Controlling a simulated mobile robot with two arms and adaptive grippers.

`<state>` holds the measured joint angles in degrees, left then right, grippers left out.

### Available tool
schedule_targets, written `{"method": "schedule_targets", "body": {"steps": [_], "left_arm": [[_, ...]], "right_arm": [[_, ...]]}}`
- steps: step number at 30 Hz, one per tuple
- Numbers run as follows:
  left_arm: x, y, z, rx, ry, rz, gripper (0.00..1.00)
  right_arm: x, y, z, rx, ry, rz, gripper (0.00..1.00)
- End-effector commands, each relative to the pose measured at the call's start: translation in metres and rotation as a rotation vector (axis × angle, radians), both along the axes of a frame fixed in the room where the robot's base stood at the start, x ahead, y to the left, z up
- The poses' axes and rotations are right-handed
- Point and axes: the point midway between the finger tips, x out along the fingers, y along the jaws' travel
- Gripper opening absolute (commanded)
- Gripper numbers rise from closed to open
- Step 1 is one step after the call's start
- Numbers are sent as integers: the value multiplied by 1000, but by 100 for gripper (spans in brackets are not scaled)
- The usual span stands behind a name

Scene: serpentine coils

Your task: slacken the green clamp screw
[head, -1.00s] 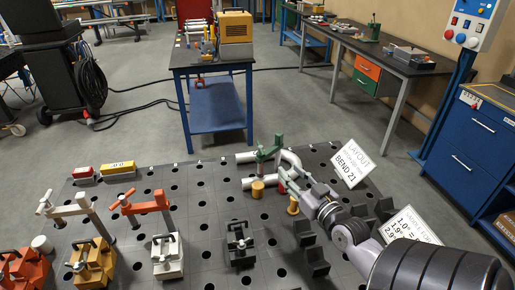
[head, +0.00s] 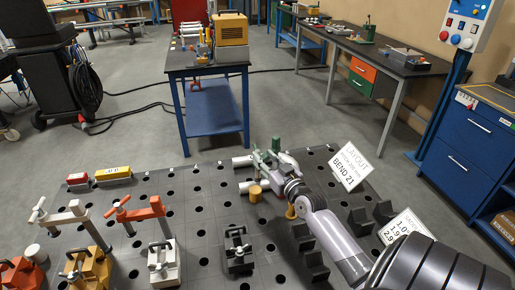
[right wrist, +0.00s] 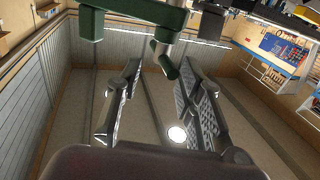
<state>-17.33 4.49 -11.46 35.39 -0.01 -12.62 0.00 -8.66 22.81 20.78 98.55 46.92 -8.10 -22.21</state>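The green clamp (head: 276,144) stands at the far right part of the black perforated table, by a pale bent tube (head: 242,161). My right gripper (head: 268,172) is right at the clamp and partly hides it. In the right wrist view the green clamp body (right wrist: 145,14) crosses the top. Its grey screw with a dark green handle (right wrist: 166,62) reaches down toward the gap between my two fingers. My right gripper (right wrist: 157,84) is open there, with a finger on each side of the handle; contact is not visible. My left gripper is not in view.
On the black table (head: 195,200) stand an orange clamp (head: 140,210), a grey clamp (head: 65,215), and several toggle clamps, one black (head: 238,252). Dark V-blocks (head: 314,265) and a "BEND 21" sign (head: 350,166) are near my right arm. A brass-coloured stub (head: 254,193) is close to the gripper.

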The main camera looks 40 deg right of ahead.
Motion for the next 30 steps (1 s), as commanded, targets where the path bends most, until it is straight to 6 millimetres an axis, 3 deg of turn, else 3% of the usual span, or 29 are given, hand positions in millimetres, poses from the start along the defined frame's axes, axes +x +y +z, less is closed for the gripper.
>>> {"method": "schedule_targets", "body": {"steps": [3,9,20,30], "left_arm": [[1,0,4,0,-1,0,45],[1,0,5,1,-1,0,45],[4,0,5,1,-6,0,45],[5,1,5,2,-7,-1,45]], "right_arm": [[23,-5,2,1,-1,0,34],[45,-10,0,1,-1,1,34],[50,-11,0,0,0,0,34],[50,-11,0,0,0,1,13]]}}
